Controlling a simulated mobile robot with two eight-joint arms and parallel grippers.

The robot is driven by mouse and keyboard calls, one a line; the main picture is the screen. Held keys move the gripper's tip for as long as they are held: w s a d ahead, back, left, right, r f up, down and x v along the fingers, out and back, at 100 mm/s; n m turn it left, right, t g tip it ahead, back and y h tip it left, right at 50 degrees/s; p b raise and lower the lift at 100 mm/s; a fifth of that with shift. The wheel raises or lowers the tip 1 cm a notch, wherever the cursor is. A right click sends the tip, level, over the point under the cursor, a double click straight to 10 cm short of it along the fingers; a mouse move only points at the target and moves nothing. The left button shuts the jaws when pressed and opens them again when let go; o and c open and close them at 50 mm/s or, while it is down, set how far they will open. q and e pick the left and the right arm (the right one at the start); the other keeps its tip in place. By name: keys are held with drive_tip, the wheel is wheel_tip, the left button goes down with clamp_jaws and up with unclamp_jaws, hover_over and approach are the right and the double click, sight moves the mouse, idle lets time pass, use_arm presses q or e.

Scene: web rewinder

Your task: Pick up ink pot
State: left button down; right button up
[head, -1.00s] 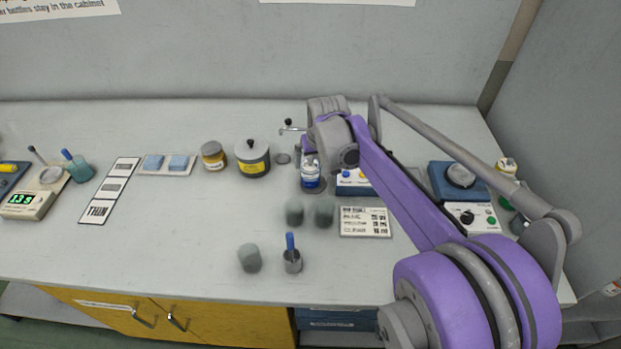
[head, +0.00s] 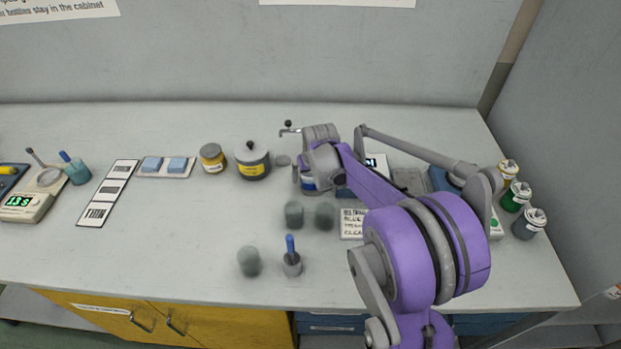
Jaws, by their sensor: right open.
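Which of these is the ink pot I cannot tell for sure. My right gripper (head: 307,178) is open, to the right of the grey pot, at a small blue bottle (head: 309,185) that it and its wrist partly hide. Whether the fingers touch the bottle cannot be seen. My left gripper is not in view.
Grey-green cylinders (head: 294,215) and a metal cup (head: 291,265) with a blue handle stand in front. A tray with blue pads (head: 165,166) and a scale (head: 30,202) lie left. Capped bottles (head: 516,196) stand right. The left front bench is clear.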

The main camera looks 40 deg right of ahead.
drive_tip(key=c, duration=1.5)
